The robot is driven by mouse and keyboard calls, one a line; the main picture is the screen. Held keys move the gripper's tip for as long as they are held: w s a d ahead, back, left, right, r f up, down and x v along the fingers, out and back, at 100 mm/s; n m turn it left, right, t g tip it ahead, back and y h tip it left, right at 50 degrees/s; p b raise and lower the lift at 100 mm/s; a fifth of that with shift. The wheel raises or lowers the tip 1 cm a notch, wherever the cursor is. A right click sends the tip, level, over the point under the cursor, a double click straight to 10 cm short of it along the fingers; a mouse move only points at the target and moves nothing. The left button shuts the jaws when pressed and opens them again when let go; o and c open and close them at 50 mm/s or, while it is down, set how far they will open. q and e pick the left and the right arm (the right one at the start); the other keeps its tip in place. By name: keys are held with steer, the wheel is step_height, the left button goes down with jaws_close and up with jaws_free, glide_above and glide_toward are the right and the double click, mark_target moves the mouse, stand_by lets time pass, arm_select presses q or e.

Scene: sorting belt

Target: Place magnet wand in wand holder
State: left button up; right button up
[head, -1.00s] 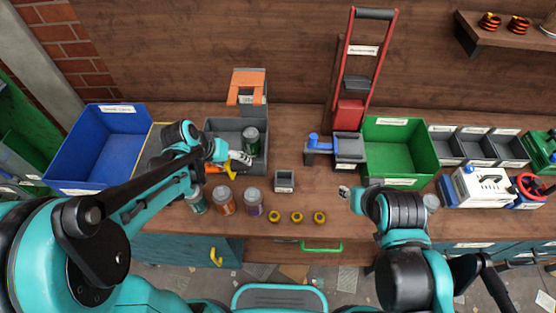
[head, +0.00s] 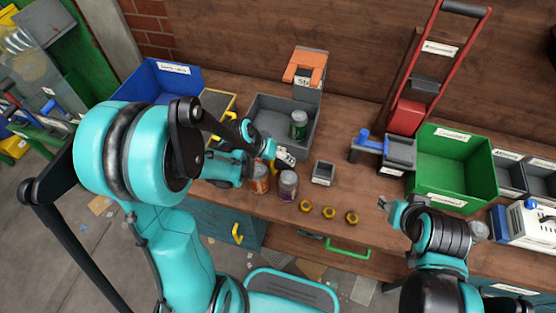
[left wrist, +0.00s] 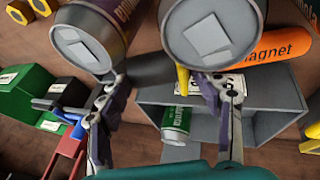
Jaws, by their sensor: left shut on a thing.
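My left gripper (head: 285,158) is just in front of the grey bin, above and behind the purple jar. It is shut on the magnet wand, mostly hidden in the head view. The left wrist view shows an orange bar lettered "Magnet" (left wrist: 277,48) and a yellow part beside one finger of my left gripper (left wrist: 165,85); the grip itself is not clear. A small grey open-topped box (head: 323,173) on the bench, right of the jars, looks like the wand holder; its label is unreadable. My right gripper (head: 387,204) is over the bench's front, apart from the box; its opening is unclear.
The grey bin (head: 262,112) holds a green can (head: 299,124). An orange jar (head: 260,178) and purple jar (head: 288,184) stand close by my left gripper. Several yellow rings (head: 329,212) lie in front of the box. A green crate (head: 447,200) stands at the right.

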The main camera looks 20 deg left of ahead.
arm_select(q)
steer(key=o, duration=1.4)
steer(key=shift+f, duration=0.1)
steer(key=o, duration=0.5)
steer(key=shift+c, duration=0.2)
